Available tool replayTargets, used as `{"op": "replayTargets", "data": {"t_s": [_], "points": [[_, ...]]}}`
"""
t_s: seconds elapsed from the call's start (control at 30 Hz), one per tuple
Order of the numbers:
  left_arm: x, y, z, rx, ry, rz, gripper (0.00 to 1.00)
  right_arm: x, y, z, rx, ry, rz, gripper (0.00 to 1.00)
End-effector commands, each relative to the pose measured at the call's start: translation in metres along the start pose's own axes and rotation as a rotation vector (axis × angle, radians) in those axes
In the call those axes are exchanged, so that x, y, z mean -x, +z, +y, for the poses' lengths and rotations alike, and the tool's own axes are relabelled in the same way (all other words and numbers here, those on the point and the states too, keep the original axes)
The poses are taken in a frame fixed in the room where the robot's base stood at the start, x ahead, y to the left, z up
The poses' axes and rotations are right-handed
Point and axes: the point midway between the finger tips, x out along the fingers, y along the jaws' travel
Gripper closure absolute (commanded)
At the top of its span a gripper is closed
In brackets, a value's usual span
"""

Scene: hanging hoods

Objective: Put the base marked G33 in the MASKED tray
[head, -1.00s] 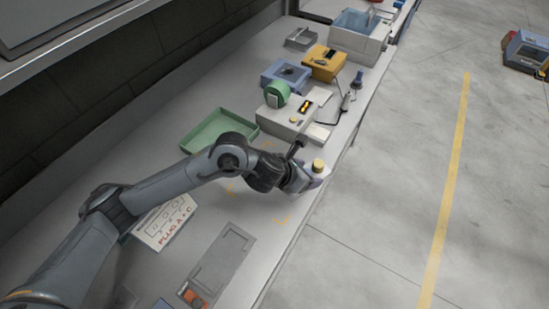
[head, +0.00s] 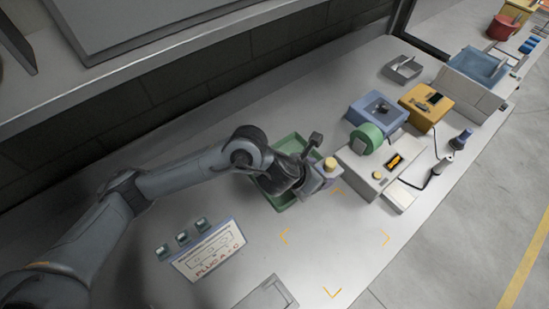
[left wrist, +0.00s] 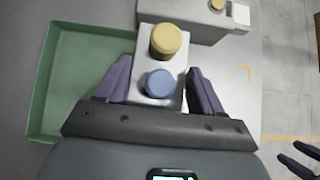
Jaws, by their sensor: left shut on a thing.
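My left gripper (head: 318,184) is shut on a pale grey base (left wrist: 151,36) that carries a yellow knob and a blue knob. Its fingers (left wrist: 160,80) grip it from both sides in the left wrist view. No G33 mark is readable. The green tray (head: 287,141) lies partly behind my left gripper in the head view. In the left wrist view the tray (left wrist: 41,85) is left of the held base and looks empty where it shows; no label is readable. My right gripper (left wrist: 288,150) shows only as dark, spread fingers at the lower right edge there.
A light grey device with a green reel (head: 366,138) stands right of the tray. Blue (head: 364,112) and yellow (head: 415,103) boxes stand behind it. A sign (head: 209,251) and small blocks lie at the front left. The bench between orange corner marks (head: 335,240) is clear.

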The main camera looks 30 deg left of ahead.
Motion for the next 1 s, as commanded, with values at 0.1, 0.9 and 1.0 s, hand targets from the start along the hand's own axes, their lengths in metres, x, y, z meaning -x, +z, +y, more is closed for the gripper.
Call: {"op": "replayTargets", "data": {"t_s": [0.1, 0.9, 1.0], "points": [[-0.003, -0.007, 0.009, 0.002, 0.001, -0.001, 0.86, -0.004, 0.003, -0.001, -0.001, -0.001, -0.005, 0.46], [-0.029, -0.07, 0.111, 0.0, -0.003, -0.002, 0.86, -0.027, 0.014, -0.002, -0.003, -0.003, -0.013, 0.46], [-0.035, -0.075, 0.111, 0.002, -0.003, -0.001, 0.86, -0.029, 0.015, -0.002, -0.003, -0.003, -0.013, 0.46]]}}
